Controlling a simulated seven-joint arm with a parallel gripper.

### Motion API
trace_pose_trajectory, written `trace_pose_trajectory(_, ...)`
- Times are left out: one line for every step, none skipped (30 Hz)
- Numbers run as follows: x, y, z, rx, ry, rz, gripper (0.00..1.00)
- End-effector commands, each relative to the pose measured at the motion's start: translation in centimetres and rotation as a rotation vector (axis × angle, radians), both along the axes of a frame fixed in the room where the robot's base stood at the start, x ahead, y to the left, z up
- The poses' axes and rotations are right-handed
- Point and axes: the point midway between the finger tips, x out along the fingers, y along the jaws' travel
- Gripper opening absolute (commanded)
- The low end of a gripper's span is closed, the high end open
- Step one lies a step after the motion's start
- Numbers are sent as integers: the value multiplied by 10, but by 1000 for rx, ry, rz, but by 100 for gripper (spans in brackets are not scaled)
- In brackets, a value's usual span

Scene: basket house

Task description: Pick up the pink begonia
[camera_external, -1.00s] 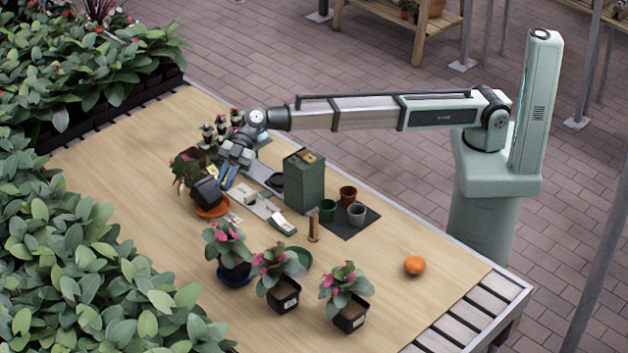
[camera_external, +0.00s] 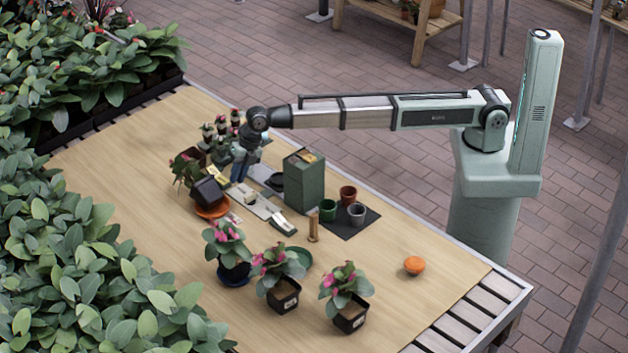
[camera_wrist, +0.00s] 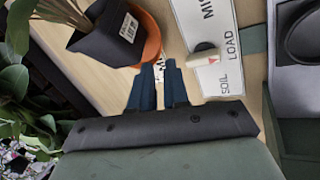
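Three potted plants with pink flowers stand in a row at the front: one on a dark blue saucer (camera_external: 228,240), a middle one (camera_external: 278,262) and a right one (camera_external: 347,282). The black pot shows in the wrist view (camera_wrist: 105,38) with a white label. I cannot tell which plant is meant. My gripper (camera_external: 238,181) points down behind the tilted pot, apart from the flowering row.
A light labelled board (camera_external: 257,206) lies right of the gripper. A green box (camera_external: 304,182) stands beyond it, near small pots (camera_external: 348,194) on a dark mat. Small plants (camera_external: 220,125) stand behind the gripper. An orange fruit (camera_external: 413,265) lies at right. Dense foliage borders the left.

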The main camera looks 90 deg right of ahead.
Motion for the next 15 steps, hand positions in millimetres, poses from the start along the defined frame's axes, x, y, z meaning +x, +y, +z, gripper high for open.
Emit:
trace_pose_trajectory(4,2,-8,0,1,0,15)
trace_pose_trajectory(6,3,-13,1,1,-1,15)
trace_pose_trajectory(8,4,-18,1,1,-1,15)
trace_pose_trajectory(9,5,-21,1,1,-1,15)
trace_pose_trajectory(10,6,-24,1,1,-1,15)
trace_pose_trajectory(11,6,-27,1,1,-1,15)
trace_pose_trajectory(12,7,-29,2,0,-1,15)
trace_pose_trajectory(12,7,-31,2,-1,-1,15)
trace_pose_trajectory(13,8,-33,2,-1,-1,15)
trace_pose_trajectory(13,8,-33,2,-1,-1,15)
trace_pose_trajectory(13,8,-34,2,-1,-1,15)
trace_pose_trajectory(13,8,-35,2,-1,-1,15)
trace_pose_trajectory(13,8,-36,2,-1,-1,15)
trace_pose_trajectory(14,9,-37,2,-1,-1,15)
trace_pose_trajectory(15,9,-39,2,-1,-1,15)
